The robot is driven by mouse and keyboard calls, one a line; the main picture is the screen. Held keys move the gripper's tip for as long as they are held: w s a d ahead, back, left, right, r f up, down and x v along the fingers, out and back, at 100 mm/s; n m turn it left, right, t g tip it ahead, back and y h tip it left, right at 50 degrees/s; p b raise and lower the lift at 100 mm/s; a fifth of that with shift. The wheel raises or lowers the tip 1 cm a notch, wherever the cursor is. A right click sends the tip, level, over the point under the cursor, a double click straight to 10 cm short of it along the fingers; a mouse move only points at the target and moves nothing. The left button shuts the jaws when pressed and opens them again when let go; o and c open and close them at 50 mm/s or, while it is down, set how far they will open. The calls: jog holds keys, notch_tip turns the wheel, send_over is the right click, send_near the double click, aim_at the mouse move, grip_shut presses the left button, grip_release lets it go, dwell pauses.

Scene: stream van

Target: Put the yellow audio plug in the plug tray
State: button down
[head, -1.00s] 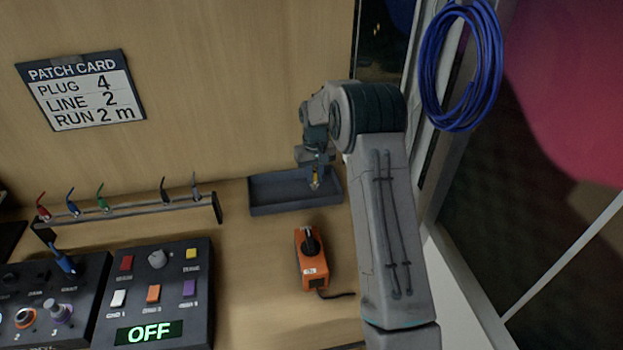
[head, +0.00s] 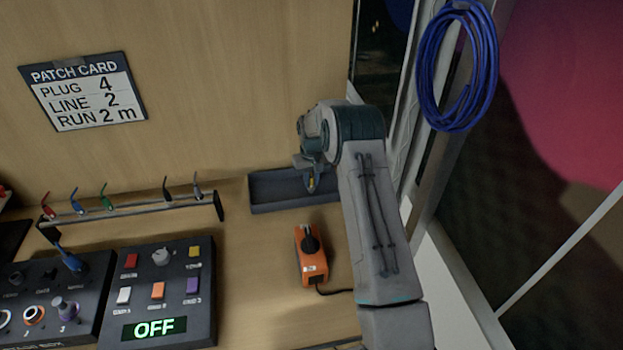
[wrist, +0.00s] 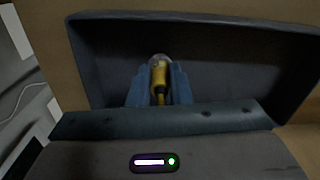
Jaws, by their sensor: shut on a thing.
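The yellow audio plug (wrist: 158,77) is between the blue fingers of my gripper (wrist: 158,88) in the wrist view, with its metallic end pointing away. My gripper (head: 311,184) is shut on it. In the head view only a small yellow part of the plug (head: 310,183) shows below the jaws. The plug tray (head: 270,206) is a shallow dark grey tray against the back wall. The plug is over the right part of the tray, low down. In the wrist view the tray (wrist: 210,32) surrounds the fingers. I cannot tell whether the plug touches the tray floor.
A rack (head: 130,213) holding several coloured plugs stands to the left of the tray. An orange device (head: 310,262) with a black knob sits in front of the tray. A button panel (head: 160,290) reads OFF. A blue cable coil (head: 422,75) hangs at the right.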

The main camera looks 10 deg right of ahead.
jog(key=shift+f, duration=0.2)
jog(key=c, duration=1.3)
grip_release()
